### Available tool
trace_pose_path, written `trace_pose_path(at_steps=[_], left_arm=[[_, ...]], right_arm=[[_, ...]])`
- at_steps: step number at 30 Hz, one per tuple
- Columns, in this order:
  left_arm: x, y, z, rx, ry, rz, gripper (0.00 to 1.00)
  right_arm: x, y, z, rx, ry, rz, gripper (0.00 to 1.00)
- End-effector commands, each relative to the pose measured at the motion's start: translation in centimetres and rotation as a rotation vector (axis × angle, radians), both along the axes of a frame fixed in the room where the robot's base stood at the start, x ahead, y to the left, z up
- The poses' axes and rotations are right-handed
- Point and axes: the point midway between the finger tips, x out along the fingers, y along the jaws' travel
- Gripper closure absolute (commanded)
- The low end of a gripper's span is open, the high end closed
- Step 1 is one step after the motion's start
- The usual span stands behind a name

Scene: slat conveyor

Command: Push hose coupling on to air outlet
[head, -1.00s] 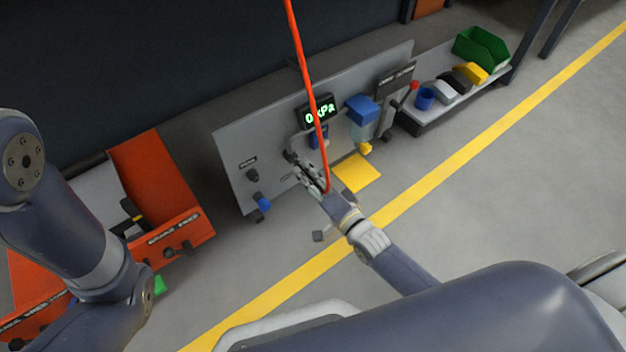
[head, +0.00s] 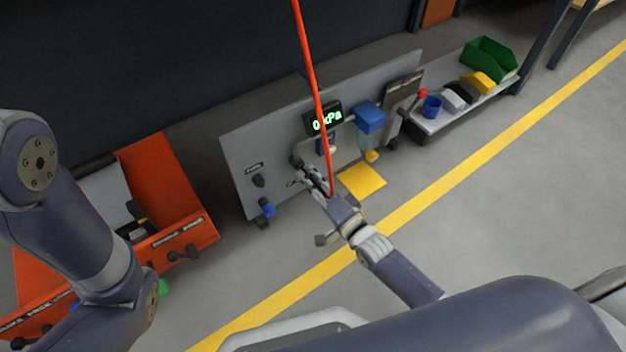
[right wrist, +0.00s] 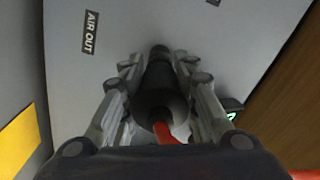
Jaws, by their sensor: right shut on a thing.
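My right gripper (head: 308,170) is shut on the hose coupling, close in front of the grey panel (head: 236,150). In the right wrist view the coupling (right wrist: 160,95) is a black cylinder between the fingers (right wrist: 158,78), pointing at the panel. The orange hose (right wrist: 172,135) leaves its near end and rises across the head view (head: 311,65). An "AIR OUT" label (right wrist: 90,32) is on the panel, left of the coupling. The coupling covers the air outlet, so I cannot tell whether they touch. My left gripper is out of view.
The panel carries a 0 kPa display (head: 324,119), a blue-topped filter unit (head: 369,117) and a blue-handled valve (head: 266,208). A shelf with bins (head: 490,57) is at right, an orange cart (head: 170,190) at left. Floor in front is open.

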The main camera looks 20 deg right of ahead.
Motion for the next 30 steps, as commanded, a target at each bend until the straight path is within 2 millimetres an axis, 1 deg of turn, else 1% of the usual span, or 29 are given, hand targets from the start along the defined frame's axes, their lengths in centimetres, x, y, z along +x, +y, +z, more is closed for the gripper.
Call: trace_pose_path(at_steps=[22, 23, 24, 25, 30], left_arm=[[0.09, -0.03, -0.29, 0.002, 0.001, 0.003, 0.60], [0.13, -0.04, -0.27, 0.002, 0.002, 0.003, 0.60], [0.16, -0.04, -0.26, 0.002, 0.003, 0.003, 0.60], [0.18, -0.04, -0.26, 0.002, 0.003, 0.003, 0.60], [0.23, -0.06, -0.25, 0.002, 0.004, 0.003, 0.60]], right_arm=[[1.09, 0.41, 0.01, 0.000, 0.000, 0.000, 1.00], [1.06, 0.40, 0.01, 0.000, 0.000, 0.000, 0.66], [1.05, 0.39, 0.01, 0.000, 0.000, 0.000, 0.57], [1.05, 0.39, 0.01, 0.000, 0.000, 0.000, 0.50], [1.03, 0.39, -0.03, 0.000, 0.001, 0.000, 0.49]])
